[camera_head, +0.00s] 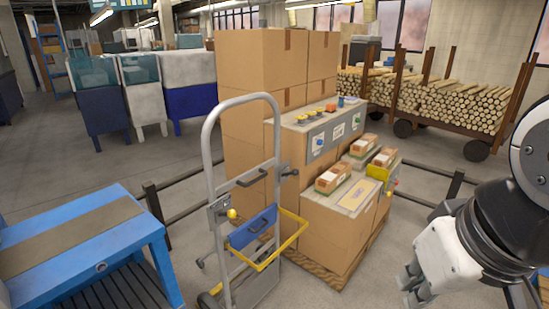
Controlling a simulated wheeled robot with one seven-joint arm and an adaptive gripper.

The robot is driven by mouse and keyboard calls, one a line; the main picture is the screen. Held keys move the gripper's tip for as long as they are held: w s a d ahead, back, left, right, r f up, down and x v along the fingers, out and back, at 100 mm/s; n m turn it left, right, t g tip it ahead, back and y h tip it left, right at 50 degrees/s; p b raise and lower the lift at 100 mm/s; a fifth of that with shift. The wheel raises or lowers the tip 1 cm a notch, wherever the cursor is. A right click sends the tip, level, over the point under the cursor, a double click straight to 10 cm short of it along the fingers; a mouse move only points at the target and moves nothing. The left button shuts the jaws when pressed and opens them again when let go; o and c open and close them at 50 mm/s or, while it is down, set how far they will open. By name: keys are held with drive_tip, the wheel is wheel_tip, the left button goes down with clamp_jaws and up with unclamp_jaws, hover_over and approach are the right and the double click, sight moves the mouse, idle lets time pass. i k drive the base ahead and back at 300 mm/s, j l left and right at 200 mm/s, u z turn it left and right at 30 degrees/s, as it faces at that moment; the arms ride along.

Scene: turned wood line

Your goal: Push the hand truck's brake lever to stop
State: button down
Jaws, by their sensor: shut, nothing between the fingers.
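The grey tubular hand truck (212,160) stands upright on the floor left of the picture's middle. It has a black handle, a blue panel (252,228) and a yellow frame at its front. A small lever with a yellow knob (231,214) sits by a bracket on its left upright; it looks like the brake lever. Any stop marking is too small to read. My gripper (411,292) is at the lower right, pointing down and left. It is shut and empty, well apart from the hand truck, with open floor and the box stack's front corner between them.
Stacked cardboard boxes (262,62) on a wooden pallet (318,274) stand close behind and right of the hand truck. A blue workbench (130,232) is at the left. Low dark rails (185,212) run behind. A log cart (478,150) stands at the back right.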

sight(295, 173)
drive_tip(key=i+j+z, duration=0.15)
drive_tip(key=i+j, duration=0.3)
drive_tip(key=i, duration=0.25)
drive_tip(key=i+j+z, duration=0.15)
drive_tip(key=i+j, duration=0.5)
drive_tip(key=i, duration=0.65)
drive_tip(key=l+z, duration=0.05)
